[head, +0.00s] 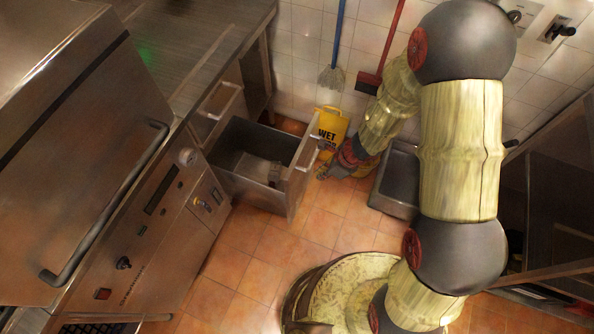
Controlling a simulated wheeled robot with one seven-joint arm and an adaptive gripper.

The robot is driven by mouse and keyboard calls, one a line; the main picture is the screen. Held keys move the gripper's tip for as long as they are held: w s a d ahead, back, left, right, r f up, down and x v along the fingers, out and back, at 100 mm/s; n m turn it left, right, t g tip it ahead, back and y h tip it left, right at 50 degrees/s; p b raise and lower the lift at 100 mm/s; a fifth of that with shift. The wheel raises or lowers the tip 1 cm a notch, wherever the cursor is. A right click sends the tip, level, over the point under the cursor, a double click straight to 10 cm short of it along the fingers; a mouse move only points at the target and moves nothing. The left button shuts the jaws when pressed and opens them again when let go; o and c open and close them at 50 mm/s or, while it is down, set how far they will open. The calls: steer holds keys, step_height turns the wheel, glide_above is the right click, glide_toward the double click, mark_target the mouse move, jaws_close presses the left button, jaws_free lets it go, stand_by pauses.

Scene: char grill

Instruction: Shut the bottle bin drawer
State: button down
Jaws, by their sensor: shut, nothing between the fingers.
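The bottle bin drawer appears to be the deep grey metal drawer (300,182), pulled well out from under the counter. Its front panel faces right and has a bar handle along the top. A pale block-like item (262,171) lies inside it; I cannot tell what it is. My gripper (323,172) is shut and empty, just to the right of the drawer's front panel, close to the handle. I cannot tell whether it touches the panel. The gripper's far side is partly hidden by my own wrist.
A yellow wet-floor sign (331,124) stands behind my gripper. A grey open bin (397,188) is to the right, partly behind my arm. A steel appliance (75,140) fills the left. Tiled floor (255,240) in front is clear.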

steer(key=w+a+f+b, duration=0.2)
steer(key=a+f+b, duration=0.3)
steer(key=a+f, duration=0.2)
steer(key=shift+w+f, duration=0.25)
steer(key=shift+f, duration=0.8)
steer(key=shift+a, duration=0.15)
